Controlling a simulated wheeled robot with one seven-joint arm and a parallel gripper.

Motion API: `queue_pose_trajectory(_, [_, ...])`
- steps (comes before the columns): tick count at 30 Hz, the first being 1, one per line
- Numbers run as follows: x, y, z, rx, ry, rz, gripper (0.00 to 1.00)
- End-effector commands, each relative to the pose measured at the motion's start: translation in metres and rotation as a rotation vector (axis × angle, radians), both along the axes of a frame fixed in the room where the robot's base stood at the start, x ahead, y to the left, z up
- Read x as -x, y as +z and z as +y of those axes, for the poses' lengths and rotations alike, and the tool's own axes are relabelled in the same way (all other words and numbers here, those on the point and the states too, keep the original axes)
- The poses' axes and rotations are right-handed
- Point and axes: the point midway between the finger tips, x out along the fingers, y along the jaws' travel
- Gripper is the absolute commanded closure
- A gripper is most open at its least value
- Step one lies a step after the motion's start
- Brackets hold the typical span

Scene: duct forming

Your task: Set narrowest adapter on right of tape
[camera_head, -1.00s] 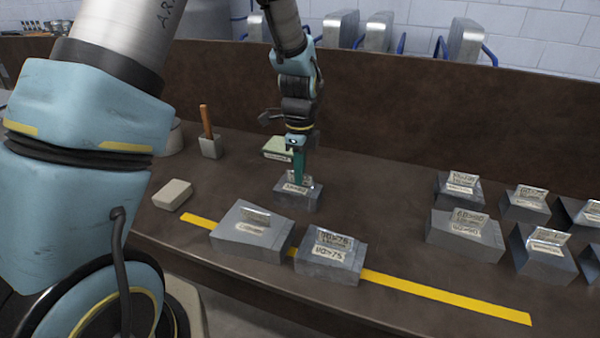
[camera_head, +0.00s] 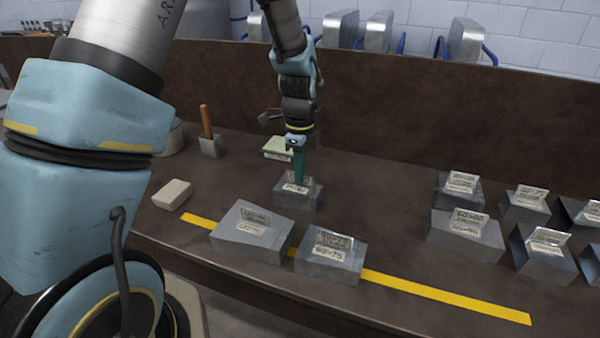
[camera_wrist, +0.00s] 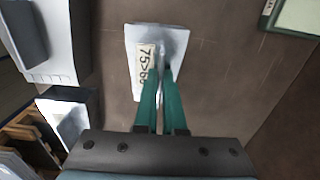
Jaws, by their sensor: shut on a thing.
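My gripper (camera_head: 299,176) points down over the bench, its green fingers shut on the upright tab of a small grey metal adapter (camera_head: 298,196). In the wrist view this adapter (camera_wrist: 148,88) lies between and beyond the fingertips, with a label that seems to read 75>60. I cannot tell whether it touches the bench. The yellow tape (camera_head: 445,296) runs along the bench's front. Two larger labelled adapters stand on the tape: a wide one (camera_head: 250,234) at left and another (camera_head: 330,257) to its right.
Several more labelled adapters, including one wide piece (camera_head: 463,236), stand in a group at the right.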

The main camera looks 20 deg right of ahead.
Motion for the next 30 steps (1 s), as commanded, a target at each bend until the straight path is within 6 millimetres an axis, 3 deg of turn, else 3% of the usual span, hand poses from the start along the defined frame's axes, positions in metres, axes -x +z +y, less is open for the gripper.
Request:
queue_pose_trajectory(14, [0.0, 0.004, 0.0, 0.001, 0.0, -0.001, 1.0])
queue_pose_trajectory(30, [-0.001, 0.065, 0.0, 0.001, 0.001, -0.001, 1.0])
